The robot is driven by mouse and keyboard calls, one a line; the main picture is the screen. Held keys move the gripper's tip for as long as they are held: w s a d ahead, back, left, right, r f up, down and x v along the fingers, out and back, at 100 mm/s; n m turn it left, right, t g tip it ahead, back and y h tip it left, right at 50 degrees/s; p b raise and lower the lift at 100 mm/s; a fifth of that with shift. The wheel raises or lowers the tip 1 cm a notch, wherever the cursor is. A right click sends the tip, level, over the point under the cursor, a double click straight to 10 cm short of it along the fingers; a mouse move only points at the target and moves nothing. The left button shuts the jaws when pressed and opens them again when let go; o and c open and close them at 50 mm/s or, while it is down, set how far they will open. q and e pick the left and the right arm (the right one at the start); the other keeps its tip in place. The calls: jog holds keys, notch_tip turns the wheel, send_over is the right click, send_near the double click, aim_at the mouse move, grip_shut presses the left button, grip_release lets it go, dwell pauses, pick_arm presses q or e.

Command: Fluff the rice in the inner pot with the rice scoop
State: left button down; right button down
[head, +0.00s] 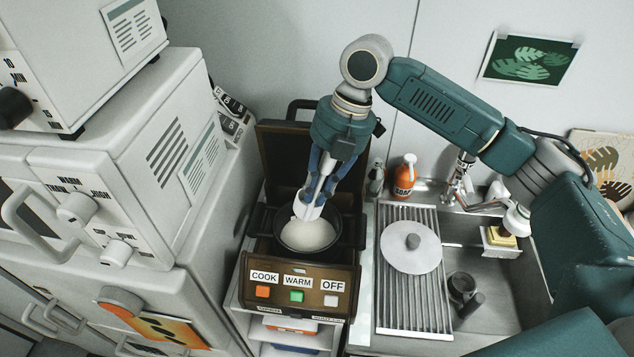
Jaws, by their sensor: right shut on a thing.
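The inner pot (283,243) is dark and sits in the rice cooker (330,270), whose brown lid stands open behind it. White rice (307,234) lies in the pot. My right gripper (318,196) points down over the pot from above. It is shut on the white rice scoop (306,211), whose lower end is at the back left of the rice. I cannot tell how deep the scoop's tip goes. My left gripper is not in view.
White appliances (200,120) stand close on the left. At right, a round white lid (411,250) rests on a drying rack (392,310) beside the sink (500,285). An orange soap bottle (404,177) and a faucet (462,185) stand behind.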

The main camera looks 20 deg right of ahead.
aim_at(315, 218)
notch_tip(315, 218, down, 3)
jog(key=shift+f+b, duration=0.2)
jog(key=shift+b, duration=0.1)
jog(key=d+b+x, duration=0.1)
jog(key=b+x, duration=0.1)
jog(key=x, duration=0.6)
jog(key=shift+f+b, duration=0.35)
jog(key=shift+f, duration=0.2)
jog(key=shift+w, duration=0.1)
jog(key=shift+w, duration=0.2)
